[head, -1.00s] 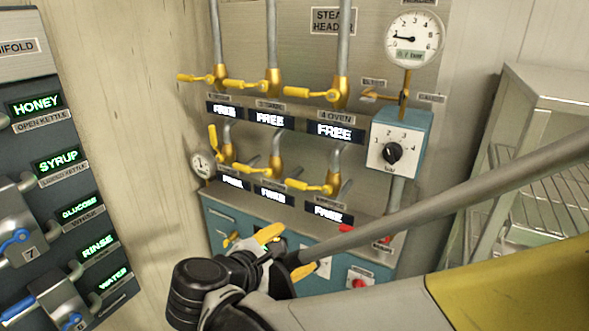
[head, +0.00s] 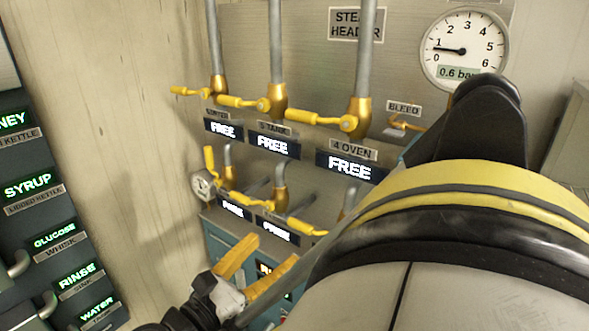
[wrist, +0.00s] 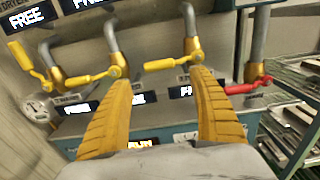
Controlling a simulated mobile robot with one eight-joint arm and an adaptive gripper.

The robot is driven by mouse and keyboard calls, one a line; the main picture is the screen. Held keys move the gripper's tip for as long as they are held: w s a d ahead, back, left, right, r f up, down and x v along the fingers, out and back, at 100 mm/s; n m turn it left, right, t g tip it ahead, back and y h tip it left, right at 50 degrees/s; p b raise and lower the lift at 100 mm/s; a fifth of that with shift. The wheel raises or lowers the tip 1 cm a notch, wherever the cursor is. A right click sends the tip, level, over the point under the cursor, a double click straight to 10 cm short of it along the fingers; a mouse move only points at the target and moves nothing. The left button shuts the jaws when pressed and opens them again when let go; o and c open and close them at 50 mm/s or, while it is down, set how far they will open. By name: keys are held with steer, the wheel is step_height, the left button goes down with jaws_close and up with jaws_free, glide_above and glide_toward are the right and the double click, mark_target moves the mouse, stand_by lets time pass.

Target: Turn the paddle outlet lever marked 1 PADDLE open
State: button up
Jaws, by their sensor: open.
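The lower row of the steam header holds three yellow outlet levers. No tag reading 1 PADDLE is legible, so I cannot tell which lever it is. The lower left lever (head: 209,162) points up, and in the wrist view (wrist: 28,60) it slants up and left. The lower middle lever (head: 256,201) and lower right lever (head: 306,228) lie roughly crosswise. They also show in the wrist view, the middle (wrist: 92,77) and the right (wrist: 172,62). My gripper (head: 271,250) is open and empty below this row. In the wrist view its fingers (wrist: 164,80) frame the right lever, apparently without touching.
Upper yellow levers (head: 318,117) sit above FREE displays (head: 350,168). A red lever (wrist: 248,87) is right of my fingers. A gauge (head: 465,50) reads about 0.6 bar. A manifold panel (head: 50,210) stands left, and a rack (wrist: 298,115) right.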

mark_target(298, 227)
steer(key=b+x, duration=0.1)
steer(key=x, duration=0.8)
steer(key=shift+w+d+b, duration=0.2)
steer(key=shift+w+b, duration=0.05)
steer(key=shift+b, duration=0.15)
steer(key=c, duration=1.4)
steer(key=shift+r, duration=0.1)
